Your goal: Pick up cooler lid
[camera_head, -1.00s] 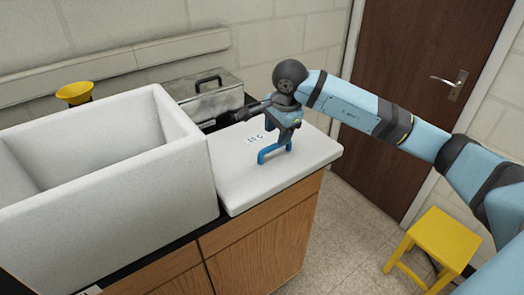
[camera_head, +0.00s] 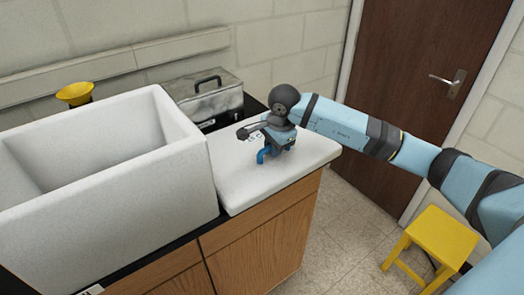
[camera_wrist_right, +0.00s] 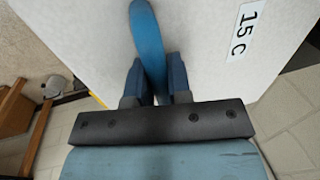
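The cooler lid (camera_head: 238,180) is a white slab lying flat on the counter, with a "15 C" label and a blue handle. In the head view my right gripper (camera_head: 268,152) is down at the handle and hides much of it. In the right wrist view the blue handle (camera_wrist_right: 148,40) runs between the two fingers of my right gripper (camera_wrist_right: 155,72), which stand apart on either side of it. The lid's white top (camera_wrist_right: 210,50) and label (camera_wrist_right: 242,32) show beyond. My left gripper is not in view.
An open white cooler box (camera_head: 185,165) stands left of the lid. A grey metal case (camera_head: 205,97) and a yellow funnel (camera_head: 75,94) are behind. A yellow stool (camera_head: 440,238) stands on the floor at right, near a brown door (camera_head: 420,70).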

